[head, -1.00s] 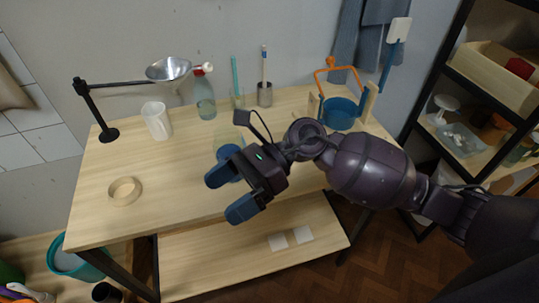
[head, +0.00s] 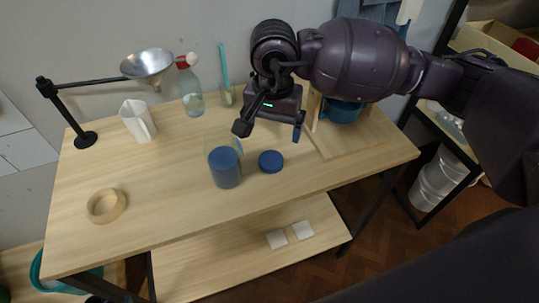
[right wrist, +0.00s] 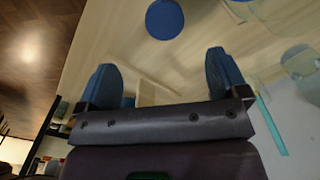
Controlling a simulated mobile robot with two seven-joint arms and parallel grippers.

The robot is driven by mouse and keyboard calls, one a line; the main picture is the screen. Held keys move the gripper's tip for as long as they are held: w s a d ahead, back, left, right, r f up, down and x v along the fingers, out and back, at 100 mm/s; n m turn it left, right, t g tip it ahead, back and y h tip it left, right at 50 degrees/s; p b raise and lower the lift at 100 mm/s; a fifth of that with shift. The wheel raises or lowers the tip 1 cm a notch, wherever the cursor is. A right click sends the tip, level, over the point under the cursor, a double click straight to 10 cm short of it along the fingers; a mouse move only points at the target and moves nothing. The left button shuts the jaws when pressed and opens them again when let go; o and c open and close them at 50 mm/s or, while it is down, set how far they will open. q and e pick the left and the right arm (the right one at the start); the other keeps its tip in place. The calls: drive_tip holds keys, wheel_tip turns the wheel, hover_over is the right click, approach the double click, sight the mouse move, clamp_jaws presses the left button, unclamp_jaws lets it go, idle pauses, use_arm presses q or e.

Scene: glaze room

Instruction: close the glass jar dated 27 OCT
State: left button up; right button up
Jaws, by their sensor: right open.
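A clear glass jar (head: 224,166) with blue contents stands upright on the wooden table. No lid is seen on it, and no date can be read. A round blue lid (head: 270,161) lies flat on the table just right of the jar, apart from it. The lid also shows at the top of the right wrist view (right wrist: 165,19). My right gripper (head: 271,130) is open and empty, above and behind the lid in the head view. Its two blue fingers (right wrist: 165,78) are spread wide in the right wrist view. My left gripper is not in view.
A wooden ring (head: 106,206) lies at the table's left. A white pitcher (head: 138,121), a funnel on a stand (head: 148,66) and a spray bottle (head: 191,91) stand behind the jar. A blue pot (head: 343,110) is at the right. The front of the table is clear.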

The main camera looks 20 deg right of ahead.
hover_over(271, 161)
drive_tip(key=shift+s+f, duration=0.15)
drive_tip(key=shift+f, duration=1.05)
drive_tip(key=shift+s+f, duration=0.15)
drive_tip(key=shift+f, duration=1.5)
drive_tip(key=shift+w+f+b, duration=0.15)
drive_tip(key=shift+f, duration=1.2)
drive_tip(key=shift+w+f+b, duration=0.15)
drive_tip(key=shift+f, duration=1.15)
drive_tip(key=c, duration=1)
drive_tip(key=shift+c, duration=0.2)
wheel_tip(271, 161, up, 20)
drive_tip(key=p, duration=0.1)
